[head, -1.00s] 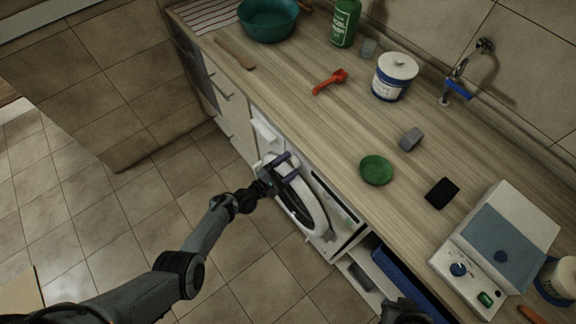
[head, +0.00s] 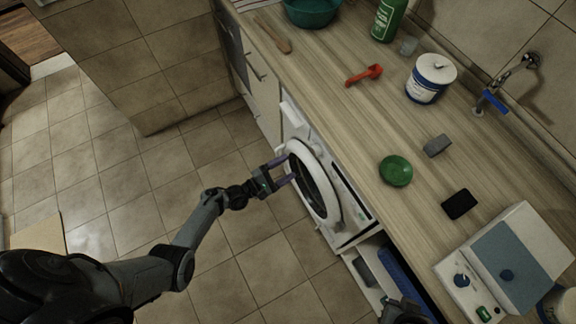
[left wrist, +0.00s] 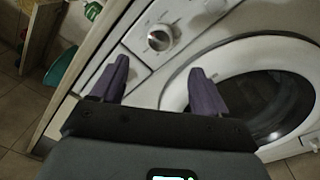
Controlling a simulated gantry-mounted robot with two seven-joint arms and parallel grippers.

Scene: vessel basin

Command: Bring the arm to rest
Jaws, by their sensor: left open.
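My left arm (head: 207,220) reaches from the lower left toward the white washing machine (head: 350,228) under the counter. My left gripper (head: 287,170) is open, its two purple fingers at the near left side of the round white door (head: 333,213). In the left wrist view the fingers (left wrist: 158,72) stand apart with nothing between them. The machine's front and door (left wrist: 268,90) lie beyond them, and the door looks shut. A dark part of my right arm's end (head: 403,311) shows at the bottom edge, its fingers not clear.
An open drawer (head: 366,266) is beside the machine.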

